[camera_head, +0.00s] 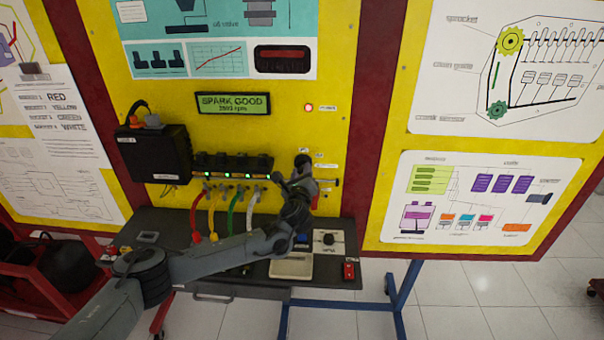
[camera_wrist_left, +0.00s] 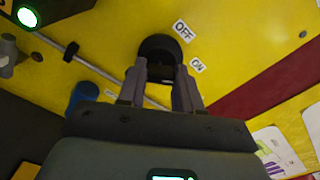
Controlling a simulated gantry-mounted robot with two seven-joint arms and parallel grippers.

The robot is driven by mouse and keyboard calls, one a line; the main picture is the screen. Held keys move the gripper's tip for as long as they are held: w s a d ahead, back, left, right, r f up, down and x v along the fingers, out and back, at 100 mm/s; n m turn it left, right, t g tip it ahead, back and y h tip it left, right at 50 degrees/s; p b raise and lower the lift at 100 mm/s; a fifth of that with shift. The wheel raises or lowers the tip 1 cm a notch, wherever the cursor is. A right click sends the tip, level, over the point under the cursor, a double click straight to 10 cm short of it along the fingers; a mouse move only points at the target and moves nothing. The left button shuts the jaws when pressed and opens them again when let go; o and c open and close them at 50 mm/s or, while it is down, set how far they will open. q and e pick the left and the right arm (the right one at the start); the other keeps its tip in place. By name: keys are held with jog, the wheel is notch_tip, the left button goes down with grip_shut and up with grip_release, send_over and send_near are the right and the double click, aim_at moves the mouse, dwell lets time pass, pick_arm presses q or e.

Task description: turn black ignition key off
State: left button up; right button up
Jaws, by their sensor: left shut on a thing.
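The black ignition key (camera_wrist_left: 160,45) sits on the yellow panel in the left wrist view, beside the white OFF label (camera_wrist_left: 182,30) and the ON label (camera_wrist_left: 197,64). The fingers of my left gripper (camera_wrist_left: 160,70) reach onto it from below and are shut on it. They cover part of the key, so I cannot tell clearly which label it points to. In the head view my left gripper (camera_head: 302,172) is against the panel, right of the row of coils. My right gripper is in neither view.
A green display (camera_head: 233,103) reads SPARK GOOD. A red light (camera_head: 308,107) is on. The coil row (camera_head: 232,166) shows green lights, with colored cables below. A grey shelf (camera_head: 335,225) juts out under my left arm, with a red switch (camera_head: 349,270) at its right.

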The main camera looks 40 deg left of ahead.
pick_arm(q)
jog(key=shift+n, duration=0.8)
jog(key=n, duration=0.3)
jog(key=shift+n+p, duration=0.3)
jog(key=shift+p, duration=0.05)
jog(key=n+p, duration=0.1)
jog(key=n, duration=0.3)
jog(key=shift+n, duration=1.2)
jog(key=o, duration=1)
jog(key=shift+o, duration=0.2)
